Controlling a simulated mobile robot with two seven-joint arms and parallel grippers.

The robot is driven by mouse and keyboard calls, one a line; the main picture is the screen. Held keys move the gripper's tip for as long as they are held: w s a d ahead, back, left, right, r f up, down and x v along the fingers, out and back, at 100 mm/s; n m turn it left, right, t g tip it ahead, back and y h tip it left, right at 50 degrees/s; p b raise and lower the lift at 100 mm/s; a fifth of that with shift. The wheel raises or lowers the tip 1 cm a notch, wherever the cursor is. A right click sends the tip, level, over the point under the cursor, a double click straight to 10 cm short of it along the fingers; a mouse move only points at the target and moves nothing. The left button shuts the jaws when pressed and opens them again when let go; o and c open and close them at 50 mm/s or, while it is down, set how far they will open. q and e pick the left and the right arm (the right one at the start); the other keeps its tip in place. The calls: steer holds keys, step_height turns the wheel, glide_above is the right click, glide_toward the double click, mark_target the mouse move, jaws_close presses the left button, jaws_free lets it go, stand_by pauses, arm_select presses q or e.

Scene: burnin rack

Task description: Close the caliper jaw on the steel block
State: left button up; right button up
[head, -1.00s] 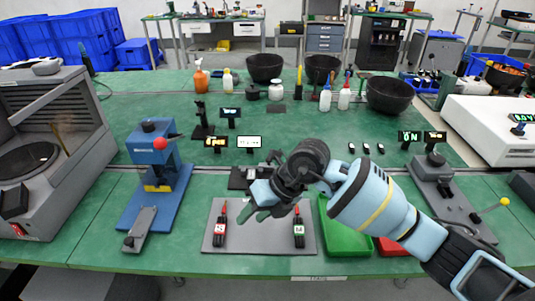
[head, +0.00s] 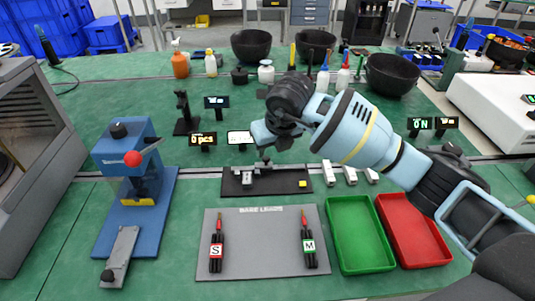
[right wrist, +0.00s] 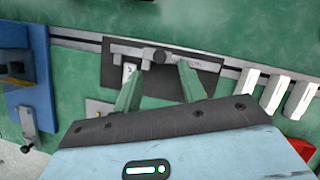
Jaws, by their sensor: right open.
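The grey caliper (head: 275,169) lies along a black mat (head: 290,187) in the middle of the bench. It also shows in the right wrist view (right wrist: 140,49). A small steel block (head: 248,180) is at the caliper's left end, by its jaws; in the right wrist view the block (right wrist: 128,72) is beside the left fingertip. I cannot tell whether the jaw touches it. My right gripper (head: 268,138) is above the caliper, open and empty. In the right wrist view its two fingers (right wrist: 156,76) reach over the mat, on either side of the caliper's middle. My left gripper is not in view.
A grey mat (head: 262,245) with red-and-black leads lies in front. Green (head: 343,268) and red (head: 430,262) trays stand to its right. Three pale blocks (head: 350,174) lie right of the caliper. A blue press (head: 125,170) stands at left, small displays (head: 240,137) behind.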

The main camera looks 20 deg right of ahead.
mark_target(267, 158)
steer(key=x, duration=0.3)
steer(key=shift+w+f, duration=0.1)
steer(key=shift+f, duration=0.2)
steer(key=shift+w+f, duration=0.2)
steer(key=shift+f, duration=0.2)
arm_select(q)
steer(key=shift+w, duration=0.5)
arm_select(e)
steer(key=c, duration=0.7)
steer(key=shift+w+a+r, duration=0.1)
steer(key=shift+a, duration=0.45)
steer(key=shift+c, duration=0.2)
steer(key=shift+w+a, duration=0.1)
steer(key=shift+a, duration=0.2)
steer(key=o, duration=0.7)
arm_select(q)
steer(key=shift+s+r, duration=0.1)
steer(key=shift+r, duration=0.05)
arm_select(e)
steer(key=shift+o, duration=0.2)
